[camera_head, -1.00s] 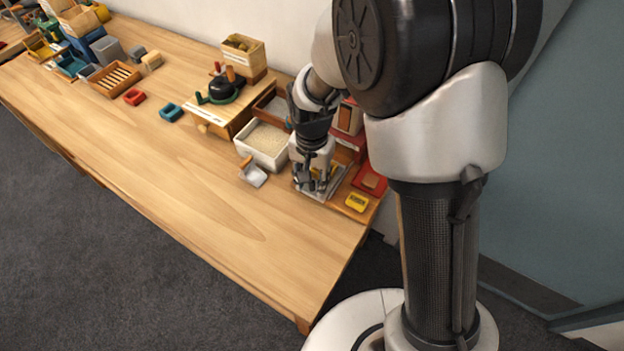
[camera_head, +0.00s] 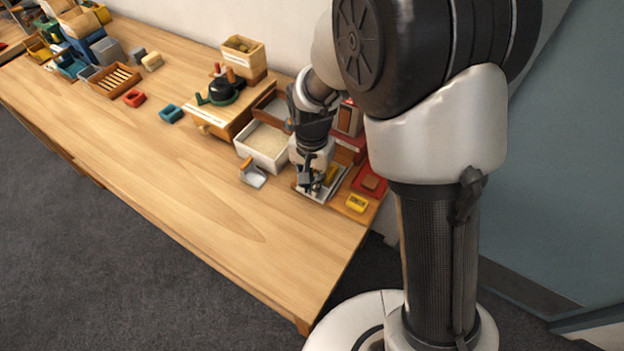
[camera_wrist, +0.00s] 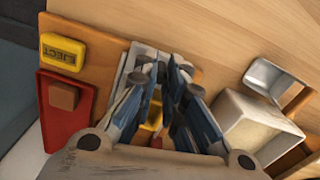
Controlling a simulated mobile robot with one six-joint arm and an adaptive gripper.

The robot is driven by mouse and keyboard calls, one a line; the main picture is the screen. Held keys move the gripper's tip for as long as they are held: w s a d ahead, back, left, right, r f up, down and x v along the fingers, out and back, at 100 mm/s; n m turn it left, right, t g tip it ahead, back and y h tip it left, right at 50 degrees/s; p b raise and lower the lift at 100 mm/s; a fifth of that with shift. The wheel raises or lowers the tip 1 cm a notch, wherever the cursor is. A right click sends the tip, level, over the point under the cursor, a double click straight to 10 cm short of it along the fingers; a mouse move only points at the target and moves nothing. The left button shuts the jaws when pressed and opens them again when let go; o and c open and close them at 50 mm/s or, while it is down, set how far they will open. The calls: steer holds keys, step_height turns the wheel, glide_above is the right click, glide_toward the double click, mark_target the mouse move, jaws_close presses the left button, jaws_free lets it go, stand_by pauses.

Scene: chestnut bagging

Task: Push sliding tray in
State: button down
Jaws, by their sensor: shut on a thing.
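The sliding tray (camera_head: 338,192) is a pale grey, low piece on a wooden base near the table's right end. It also shows in the wrist view (camera_wrist: 128,64), partly hidden behind my fingers. My gripper (camera_head: 307,188) points down at the tray's front part, with its fingers drawn together. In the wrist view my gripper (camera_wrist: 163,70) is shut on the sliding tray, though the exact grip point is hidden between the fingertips. Something yellow shows on the tray between and behind the fingers.
A yellow EJECT button (camera_wrist: 63,55) and a red tray (camera_wrist: 66,112) with a brown block lie beside the sliding tray. A white bin (camera_head: 265,146) of pale grains and a scoop (camera_head: 253,175) stand on the other side. The table's front is clear.

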steer(key=w+d, duration=0.1)
steer(key=w, duration=0.1)
steer(key=w+d+p, duration=0.2)
steer(key=w+d, duration=0.1)
steer(key=shift+w, duration=0.35)
steer(key=c, duration=1.6)
jaws_free()
steer(key=shift+r, duration=0.1)
step_height(320, 180, up, 12)
steer(key=shift+c, duration=0.2)
